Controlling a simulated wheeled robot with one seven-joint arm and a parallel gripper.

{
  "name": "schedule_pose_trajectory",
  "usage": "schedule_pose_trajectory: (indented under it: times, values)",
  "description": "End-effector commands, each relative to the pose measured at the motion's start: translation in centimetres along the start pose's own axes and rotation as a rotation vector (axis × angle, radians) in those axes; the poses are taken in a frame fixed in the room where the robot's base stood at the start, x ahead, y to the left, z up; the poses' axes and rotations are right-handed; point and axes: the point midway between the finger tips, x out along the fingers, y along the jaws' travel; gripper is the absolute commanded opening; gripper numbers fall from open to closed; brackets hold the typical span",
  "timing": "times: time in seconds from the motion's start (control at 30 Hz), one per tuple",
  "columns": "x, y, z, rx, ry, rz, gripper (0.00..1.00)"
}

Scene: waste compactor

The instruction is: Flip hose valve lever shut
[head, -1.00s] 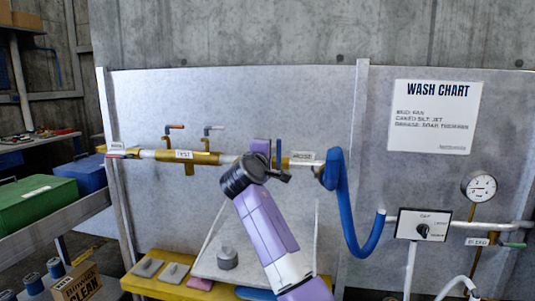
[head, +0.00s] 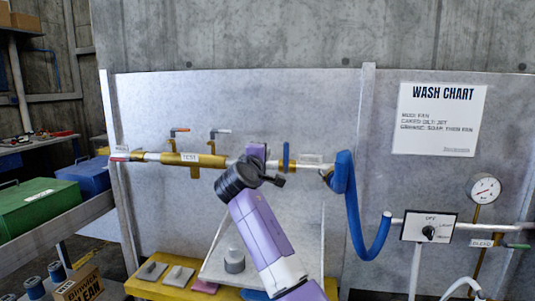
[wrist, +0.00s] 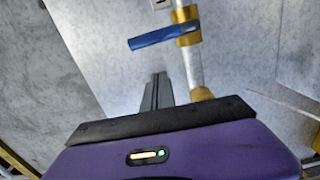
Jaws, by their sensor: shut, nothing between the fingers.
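The hose valve lever is a blue bar (head: 286,156) on the horizontal pipe (head: 235,161), just left of the blue hose. It stands upright, across the pipe. In the wrist view the blue lever (wrist: 160,38) also lies across the pipe, from a brass fitting (wrist: 186,20). My gripper's dark fingers (wrist: 157,92) are together and empty, beside the pipe and apart from the lever. In the head view my purple hand is just left of the lever; the fingertips are hidden.
A blue hose (head: 345,195) hangs right of the lever. Two smaller valves with orange (head: 179,130) and grey (head: 219,131) handles sit on the pipe to the left. A selector box (head: 429,227) and gauge (head: 485,190) are at right. A yellow bench (head: 145,289) is below.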

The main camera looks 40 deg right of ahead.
Motion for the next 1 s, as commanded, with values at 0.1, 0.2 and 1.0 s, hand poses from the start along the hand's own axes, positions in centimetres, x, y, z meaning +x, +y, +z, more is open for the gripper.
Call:
schedule_pose_trajectory:
  times: [0.1,0.2,1.0]
  values:
    - [-1.4,-0.1,-0.1,0.001,0.002,0.002,0.00]
    - [-2.9,-0.1,-0.1,0.001,0.002,0.001,0.00]
    - [-10.1,0.0,-0.1,-0.001,0.001,0.000,0.00]
